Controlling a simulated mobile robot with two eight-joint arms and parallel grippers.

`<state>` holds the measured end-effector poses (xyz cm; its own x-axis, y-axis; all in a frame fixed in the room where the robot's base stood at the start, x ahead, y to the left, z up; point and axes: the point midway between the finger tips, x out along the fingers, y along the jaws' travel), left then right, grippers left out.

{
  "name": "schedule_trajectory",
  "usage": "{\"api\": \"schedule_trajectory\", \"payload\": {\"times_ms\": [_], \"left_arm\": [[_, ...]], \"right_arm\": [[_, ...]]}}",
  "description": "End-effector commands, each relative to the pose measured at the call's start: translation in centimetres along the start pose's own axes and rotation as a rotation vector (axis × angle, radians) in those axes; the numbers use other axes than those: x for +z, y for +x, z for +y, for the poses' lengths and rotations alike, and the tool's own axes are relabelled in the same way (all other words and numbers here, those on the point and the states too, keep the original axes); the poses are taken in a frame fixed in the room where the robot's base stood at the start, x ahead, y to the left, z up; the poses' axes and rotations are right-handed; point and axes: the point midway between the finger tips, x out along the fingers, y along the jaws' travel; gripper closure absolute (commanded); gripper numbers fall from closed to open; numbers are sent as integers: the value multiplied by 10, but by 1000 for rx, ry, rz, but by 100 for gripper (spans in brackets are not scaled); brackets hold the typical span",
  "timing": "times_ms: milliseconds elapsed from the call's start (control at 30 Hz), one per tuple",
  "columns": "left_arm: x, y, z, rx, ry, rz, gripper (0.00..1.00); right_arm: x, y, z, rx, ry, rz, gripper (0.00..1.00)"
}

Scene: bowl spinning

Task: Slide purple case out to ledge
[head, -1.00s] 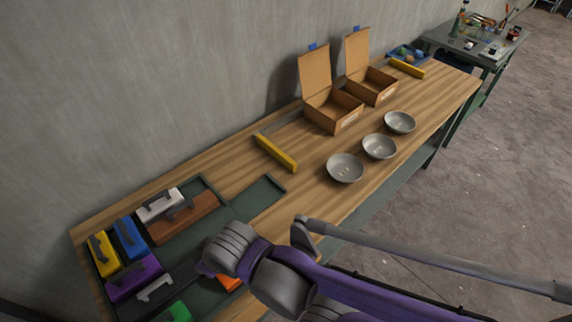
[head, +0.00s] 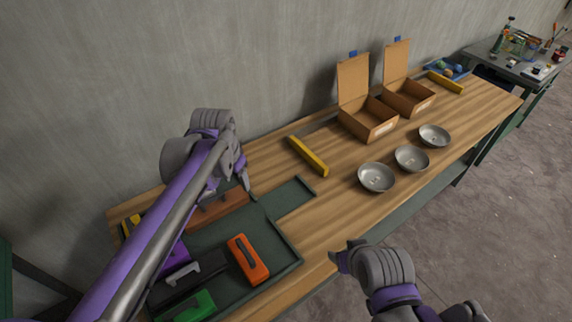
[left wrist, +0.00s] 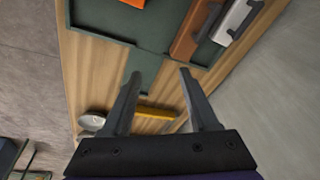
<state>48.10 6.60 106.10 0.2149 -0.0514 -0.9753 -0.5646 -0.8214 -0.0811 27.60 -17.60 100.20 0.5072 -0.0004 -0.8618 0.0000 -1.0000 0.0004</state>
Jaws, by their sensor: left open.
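The purple case (head: 178,262) is in the dark green tray (head: 225,240) in the head view, mostly hidden behind my left arm. A narrow tray extension (head: 292,197) reaches right; I cannot tell whether it is the ledge. My left gripper (head: 232,188) is open and empty, above the back of the tray by the brown case (head: 222,212). In the left wrist view its two fingers (left wrist: 160,75) are spread with nothing between them; the purple case does not show there. My right gripper (head: 345,256) is by the table's front edge, its opening unclear.
An orange case (head: 248,259), a black case (head: 190,278) and a green case (head: 188,305) lie in the tray. A white case (left wrist: 238,18) shows in the wrist view. A yellow bar (head: 309,156), several bowls (head: 376,177) and open boxes (head: 368,118) stand to the right.

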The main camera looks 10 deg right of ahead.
Motion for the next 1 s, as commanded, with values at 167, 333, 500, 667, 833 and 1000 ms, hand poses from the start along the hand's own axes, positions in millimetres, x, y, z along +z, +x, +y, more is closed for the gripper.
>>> {"api": "schedule_trajectory", "payload": {"times_ms": [167,333,500,667,833,1000], "left_arm": [[-76,39,16,52,196,-80,40],[-120,78,38,95,346,-141,40],[-140,103,54,121,432,-175,40],[-145,110,58,129,457,-186,40],[-144,110,58,129,456,-186,40],[-138,110,55,129,454,-186,40]], "right_arm": [[-3,-2,0,0,0,3,40],[-4,-2,0,0,0,5,40],[-5,-3,0,0,0,6,40],[-5,-3,0,0,0,6,40],[-5,-3,0,0,0,6,40],[-2,-1,0,0,0,2,40]]}}
